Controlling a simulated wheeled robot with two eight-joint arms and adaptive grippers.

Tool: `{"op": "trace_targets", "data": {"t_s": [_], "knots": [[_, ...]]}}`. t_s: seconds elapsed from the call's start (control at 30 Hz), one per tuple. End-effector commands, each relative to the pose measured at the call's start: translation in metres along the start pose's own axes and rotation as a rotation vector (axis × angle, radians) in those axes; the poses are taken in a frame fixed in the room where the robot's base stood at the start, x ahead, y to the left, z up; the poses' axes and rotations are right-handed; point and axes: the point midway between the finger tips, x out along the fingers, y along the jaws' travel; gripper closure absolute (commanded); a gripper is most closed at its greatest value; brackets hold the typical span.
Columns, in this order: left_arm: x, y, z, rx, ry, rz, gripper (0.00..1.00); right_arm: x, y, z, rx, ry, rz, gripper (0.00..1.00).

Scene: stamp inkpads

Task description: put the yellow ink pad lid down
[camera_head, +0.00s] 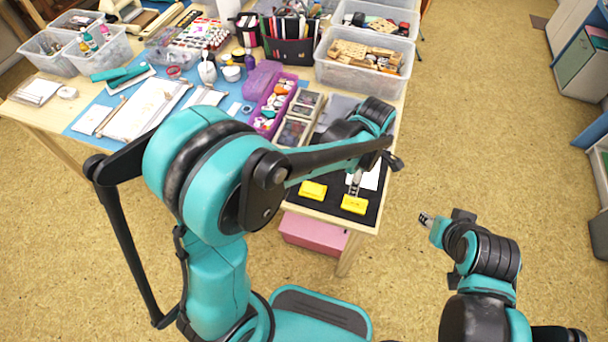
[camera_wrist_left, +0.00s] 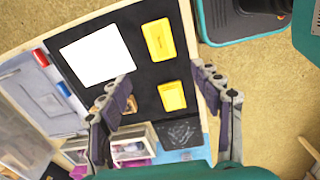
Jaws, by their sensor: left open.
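Two yellow ink pad pieces lie apart on a black mat (camera_head: 330,207) at the table's near right corner. One yellow piece (camera_head: 313,190) is on the left and the other yellow piece (camera_head: 354,204) on the right. In the left wrist view they are the lower piece (camera_wrist_left: 172,96) and the upper piece (camera_wrist_left: 158,40); I cannot tell which is the lid. My left gripper (camera_head: 355,183) hangs above the mat, partly hidden by its arm. In the wrist view its fingers (camera_wrist_left: 168,82) are spread and empty, with the lower piece showing between them. My right gripper (camera_head: 427,219) is off the table, over the floor.
White paper (camera_wrist_left: 95,57) lies on the mat beside the upper yellow piece. A red marker (camera_wrist_left: 64,89) and small boxes (camera_wrist_left: 130,143) are near the mat. Bins, including one of wooden blocks (camera_head: 366,77), and stationery crowd the table behind.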

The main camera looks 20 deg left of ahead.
Motion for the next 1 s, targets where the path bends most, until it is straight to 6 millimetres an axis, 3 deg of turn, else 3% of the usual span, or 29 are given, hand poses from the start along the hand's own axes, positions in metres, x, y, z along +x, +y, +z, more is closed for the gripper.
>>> {"op": "trace_targets", "data": {"t_s": [0.2,0.4,0.7,1.0], "knots": [[-0.055,-0.028,-0.053,0.376,0.003,0.156,0.35,0.000,0.000,0.000,0.000,0.000,0.000,0.60],[-0.091,-0.068,-0.103,0.820,0.117,0.325,0.35,0.000,0.000,0.000,0.000,0.000,0.000,0.60],[-0.104,-0.118,-0.148,1.336,0.403,0.437,0.35,0.000,0.000,0.000,0.000,0.000,0.000,0.60],[-0.104,-0.128,-0.157,1.460,0.489,0.440,0.35,0.000,0.000,0.000,0.000,0.000,0.000,0.60]]}}
